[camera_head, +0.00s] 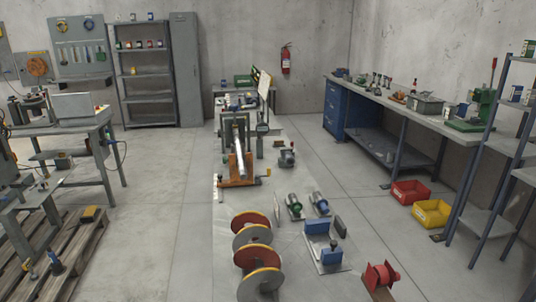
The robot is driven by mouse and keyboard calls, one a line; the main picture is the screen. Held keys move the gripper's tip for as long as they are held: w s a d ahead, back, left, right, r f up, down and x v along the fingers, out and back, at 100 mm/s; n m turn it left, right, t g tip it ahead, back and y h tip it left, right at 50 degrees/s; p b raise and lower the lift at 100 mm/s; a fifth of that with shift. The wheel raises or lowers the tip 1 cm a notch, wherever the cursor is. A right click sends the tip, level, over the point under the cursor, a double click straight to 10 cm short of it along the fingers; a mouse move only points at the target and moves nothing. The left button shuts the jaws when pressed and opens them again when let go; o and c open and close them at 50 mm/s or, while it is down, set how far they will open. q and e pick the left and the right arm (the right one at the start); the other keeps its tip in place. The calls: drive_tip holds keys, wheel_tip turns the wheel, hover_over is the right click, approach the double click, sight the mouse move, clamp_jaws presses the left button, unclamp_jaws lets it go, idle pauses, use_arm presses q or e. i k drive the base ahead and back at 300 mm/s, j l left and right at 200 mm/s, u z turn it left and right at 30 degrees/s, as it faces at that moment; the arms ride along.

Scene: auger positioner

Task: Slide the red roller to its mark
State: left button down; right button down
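I cannot make out a mark for the roller. Neither of my grippers shows in the head view.
A long workbench (400,108) and red and yellow bins (432,214) line the right.

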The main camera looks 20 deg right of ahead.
sight(380, 276)
drive_tip(key=k+l, duration=0.1)
drive_tip(key=l, duration=0.3)
drive_tip(key=k+l, duration=0.1)
drive_tip(key=l, duration=0.3)
drive_tip(key=k+l, duration=0.1)
drive_tip(key=l, duration=0.35)
drive_tip(key=k+l, duration=0.1)
drive_tip(key=l, duration=0.3)
drive_tip(key=k+l, duration=0.15)
drive_tip(key=l, duration=0.25)
drive_tip(key=k+l, duration=0.1)
drive_tip(key=l, duration=0.3)
drive_tip(key=i+u, duration=0.25)
